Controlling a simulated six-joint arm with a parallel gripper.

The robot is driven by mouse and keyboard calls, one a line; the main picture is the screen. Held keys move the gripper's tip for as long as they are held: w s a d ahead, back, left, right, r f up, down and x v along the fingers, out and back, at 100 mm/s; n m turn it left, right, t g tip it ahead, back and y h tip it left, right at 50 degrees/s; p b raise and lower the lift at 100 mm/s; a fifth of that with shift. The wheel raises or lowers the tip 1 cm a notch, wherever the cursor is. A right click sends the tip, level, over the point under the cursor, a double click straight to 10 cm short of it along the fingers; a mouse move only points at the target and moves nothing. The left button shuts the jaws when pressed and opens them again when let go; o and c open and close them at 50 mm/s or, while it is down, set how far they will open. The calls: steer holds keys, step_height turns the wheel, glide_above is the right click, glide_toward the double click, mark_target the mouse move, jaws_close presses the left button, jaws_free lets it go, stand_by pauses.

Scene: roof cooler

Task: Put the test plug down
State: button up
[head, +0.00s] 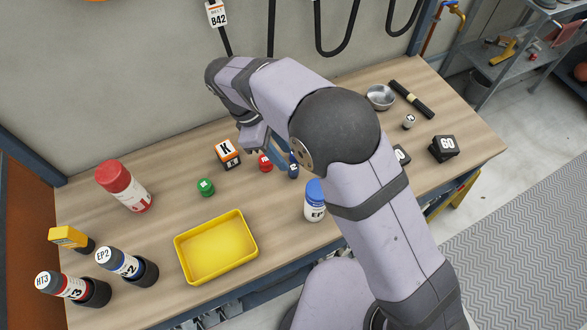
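My gripper (283,157) is low over the middle of the table, at the end of my bent arm. A small dark blue plug with a white mark (293,170) is at its fingertips and looks held between them. Part of the grip is hidden, and I cannot tell whether the plug touches the table. A squat red plug (265,163) is just left of it on the wooden table (165,240). A green plug (206,187) stands further left. No label here reads as a test plug.
An orange-white K block (226,150) is left of my gripper. A yellow tray (215,247) is empty in front. A blue-capped bottle (314,201) stands close to my arm. A red-capped bottle (124,186) is left. Black weights (444,148) and a metal bowl (380,97) are right.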

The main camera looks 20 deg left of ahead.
steer(key=shift+d+p+x, duration=0.1)
steer(key=shift+p+x, duration=0.7)
steer(key=shift+x, duration=0.65)
steer(key=shift+d+p+x, duration=0.15)
steer(key=shift+p+x, duration=0.6)
steer(key=shift+x, duration=0.75)
steer(key=shift+d+f, duration=0.15)
steer(key=shift+f, duration=0.35)
steer(key=shift+c, duration=0.3)
jaws_close()
